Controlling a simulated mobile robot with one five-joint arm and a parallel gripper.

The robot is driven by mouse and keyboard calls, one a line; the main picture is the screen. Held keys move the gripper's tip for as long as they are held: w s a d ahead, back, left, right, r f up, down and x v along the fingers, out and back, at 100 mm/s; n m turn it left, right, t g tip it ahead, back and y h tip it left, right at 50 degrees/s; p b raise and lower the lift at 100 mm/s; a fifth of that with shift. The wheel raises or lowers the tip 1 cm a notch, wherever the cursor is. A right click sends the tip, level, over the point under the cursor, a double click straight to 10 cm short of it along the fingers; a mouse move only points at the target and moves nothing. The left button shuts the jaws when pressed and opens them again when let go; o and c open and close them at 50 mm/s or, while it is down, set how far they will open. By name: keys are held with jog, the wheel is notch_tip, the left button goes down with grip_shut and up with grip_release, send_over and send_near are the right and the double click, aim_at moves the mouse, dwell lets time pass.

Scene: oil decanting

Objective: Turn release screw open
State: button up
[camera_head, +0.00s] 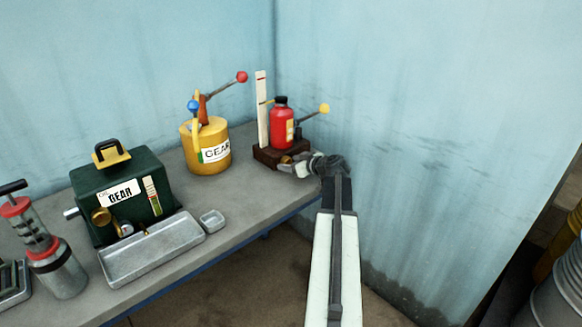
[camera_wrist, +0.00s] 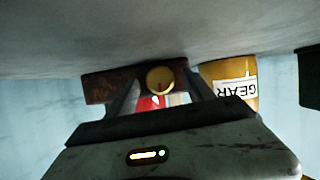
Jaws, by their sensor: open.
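The release screw looks to be the round brass knob (camera_head: 286,159) low on the front of a dark brown base block (camera_head: 264,154). A red bottle (camera_head: 283,130) with a black cap stands on this block. My gripper (camera_head: 288,166) is open right at the knob, with my arm reaching in from the lower right. In the wrist view, which is upside down, the brass knob (camera_wrist: 160,80) sits between the two fingers of my gripper (camera_wrist: 158,88). I cannot tell whether the fingers touch it. The block (camera_wrist: 100,87) shows behind it.
A lever with a yellow ball (camera_head: 324,108) and a white scale post (camera_head: 262,108) stand by the bottle. Walls close the corner.

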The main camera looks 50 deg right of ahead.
jog(key=shift+c, duration=0.3)
grip_shut()
jog(key=shift+d+m+y, duration=0.2)
jog(key=shift+m+y, duration=0.5)
jog(key=shift+m, duration=0.2)
jog(key=shift+m+y+b, duration=0.45)
jog(key=shift+m+y, duration=0.25)
jog(key=shift+m, duration=0.3)
jog(key=shift+o, duration=0.3)
grip_release()
